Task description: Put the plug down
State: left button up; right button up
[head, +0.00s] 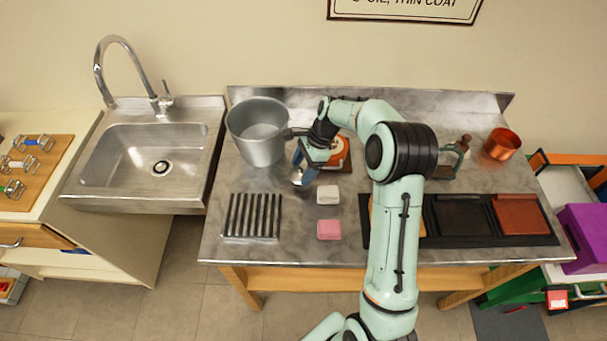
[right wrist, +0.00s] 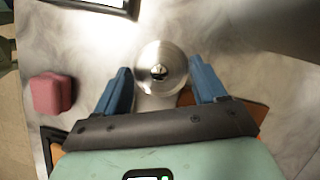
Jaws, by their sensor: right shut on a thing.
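The plug is a round, shiny metal piece with a dark centre. In the right wrist view the plug (right wrist: 172,53) sits between the two blue fingers of my right gripper (right wrist: 160,80). In the head view the plug (head: 298,177) shows just below the blue fingers of my right gripper (head: 302,162), over the steel worktop (head: 300,240), in front of the metal bucket. My right gripper is shut on it. I cannot tell whether the plug touches the worktop. My left gripper is not in view.
A metal bucket (head: 262,150) stands behind left, a slatted rack (head: 251,217) front left. White (head: 328,195) and pink (head: 329,230) blocks lie nearby. A black tray (head: 480,240), a copper pot (head: 503,143) and a sink (head: 150,150) flank them. Worktop between rack and blocks is clear.

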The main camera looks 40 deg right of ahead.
aim_at(304, 173)
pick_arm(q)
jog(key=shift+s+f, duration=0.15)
pick_arm(e)
jog(key=shift+f, duration=1.7)
jog(key=shift+f, duration=0.2)
jog(key=o, duration=1)
jog(key=shift+r, duration=0.1)
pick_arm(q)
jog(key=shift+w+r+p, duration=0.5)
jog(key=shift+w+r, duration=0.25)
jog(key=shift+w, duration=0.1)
pick_arm(e)
jog(key=v, duration=1.2)
jog(key=shift+r, duration=0.15)
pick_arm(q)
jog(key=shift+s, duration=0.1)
